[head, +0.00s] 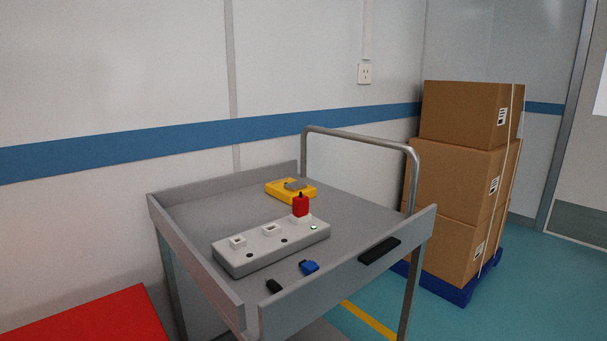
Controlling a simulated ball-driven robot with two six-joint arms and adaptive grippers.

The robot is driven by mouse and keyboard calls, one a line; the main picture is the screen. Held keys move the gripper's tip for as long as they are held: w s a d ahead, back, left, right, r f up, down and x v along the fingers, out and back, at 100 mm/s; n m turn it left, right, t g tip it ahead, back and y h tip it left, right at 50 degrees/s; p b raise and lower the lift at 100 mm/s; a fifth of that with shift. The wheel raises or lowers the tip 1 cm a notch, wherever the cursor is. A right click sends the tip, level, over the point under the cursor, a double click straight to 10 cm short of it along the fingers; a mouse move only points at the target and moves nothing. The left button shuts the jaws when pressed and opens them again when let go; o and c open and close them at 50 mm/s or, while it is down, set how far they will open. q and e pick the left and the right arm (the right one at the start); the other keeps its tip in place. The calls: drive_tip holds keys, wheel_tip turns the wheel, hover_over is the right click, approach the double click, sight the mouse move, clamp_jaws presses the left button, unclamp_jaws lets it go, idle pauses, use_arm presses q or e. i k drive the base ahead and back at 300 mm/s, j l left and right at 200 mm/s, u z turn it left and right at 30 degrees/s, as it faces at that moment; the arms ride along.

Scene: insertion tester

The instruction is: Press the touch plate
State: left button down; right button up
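A yellow block with a grey plate (295,184) on its top lies at the back of the grey cart top; it may be the touch plate, but I cannot tell for sure. A light grey tester block (262,256) with several sockets lies in front of it. Neither of my grippers is in view.
A blue plug (309,267) and a black plug (274,286) lie loose in front of the tester. The cart (203,281) has raised rims, a metal rail (358,138) and a black strip (380,250) at its edge. Stacked cardboard boxes (455,172) stand at right.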

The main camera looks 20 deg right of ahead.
sight(295, 186)
drive_tip(key=i+l, duration=0.1)
drive_tip(key=l, duration=0.5)
drive_tip(key=i+l, duration=0.15)
drive_tip(key=l, duration=0.45)
drive_tip(key=i+l, duration=0.1)
drive_tip(key=l, duration=0.45)
drive_tip(key=i+l+u, duration=0.1)
drive_tip(key=l, duration=0.5)
drive_tip(key=i+l, duration=0.1)
drive_tip(key=l, duration=0.5)
